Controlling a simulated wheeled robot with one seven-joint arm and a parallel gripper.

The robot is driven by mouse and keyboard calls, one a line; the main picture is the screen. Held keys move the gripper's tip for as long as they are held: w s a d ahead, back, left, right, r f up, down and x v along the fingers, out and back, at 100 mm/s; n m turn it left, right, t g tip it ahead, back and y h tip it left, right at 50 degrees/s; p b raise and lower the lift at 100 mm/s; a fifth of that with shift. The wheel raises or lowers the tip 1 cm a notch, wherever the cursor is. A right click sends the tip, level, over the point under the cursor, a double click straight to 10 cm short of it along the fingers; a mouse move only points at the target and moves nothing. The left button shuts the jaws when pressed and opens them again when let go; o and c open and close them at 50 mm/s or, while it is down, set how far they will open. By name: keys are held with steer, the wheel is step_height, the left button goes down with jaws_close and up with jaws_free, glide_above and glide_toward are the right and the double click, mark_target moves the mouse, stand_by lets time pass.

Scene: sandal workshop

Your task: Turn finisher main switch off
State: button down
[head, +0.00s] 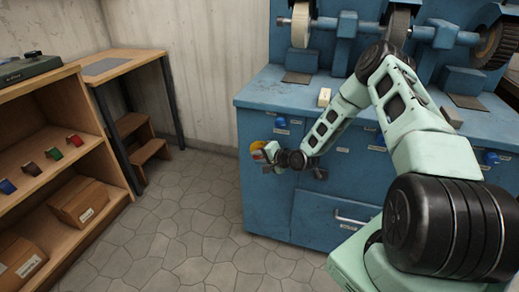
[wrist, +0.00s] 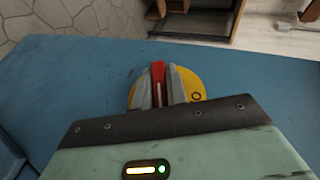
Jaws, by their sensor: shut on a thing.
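The main switch is a yellow disc (wrist: 191,84) with a red handle (wrist: 158,69) on the blue finisher cabinet (head: 268,205). In the head view the yellow disc (head: 257,147) is at the cabinet's left front, partly covered by my gripper (head: 267,156). In the wrist view my gripper (wrist: 159,90) has its two grey fingers on either side of the red handle, shut on it. The handle's line runs up and down in this picture. An "O" mark shows on the disc's right side; the rest of its markings are hidden.
Blue knobs (head: 280,122) sit on the cabinet front near the switch. Finishing wheels (head: 301,25) stand above the worktop. A wooden shelf (head: 104,178) with small coloured items is at the left, with a side table (head: 122,62) behind it. The stone floor between is clear.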

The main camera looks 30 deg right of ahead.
steer(key=g+p, duration=0.1)
steer(key=g+h+p, duration=0.1)
steer(key=r+n+g+p, duration=0.1)
steer(key=shift+w+d+h, duration=0.15)
steer(key=shift+d+h, duration=0.1)
steer(key=shift+h, duration=0.15)
steer(key=shift+f+n+g+h+p, duration=0.1)
steer(key=shift+n+g+h+p, duration=0.2)
steer(key=shift+g+h+p, duration=0.65)
steer(key=g, duration=0.1)
steer(key=g+h, duration=0.1)
steer(key=shift+w+a+n+g+p, duration=0.1)
steer(key=shift+a+n+g+p, duration=0.05)
steer(key=shift+n+g+p, duration=0.2)
steer(key=shift+f+n+g+h, duration=0.15)
steer(key=shift+n+g+h, duration=0.1)
steer(key=shift+g+h, duration=0.75)
steer(key=c, duration=1.4)
jaws_free()
steer(key=shift+d, duration=0.2)
steer(key=shift+s+a+f, duration=0.1)
steer(key=shift+s+f, duration=0.05)
steer(key=shift+s, duration=0.05)
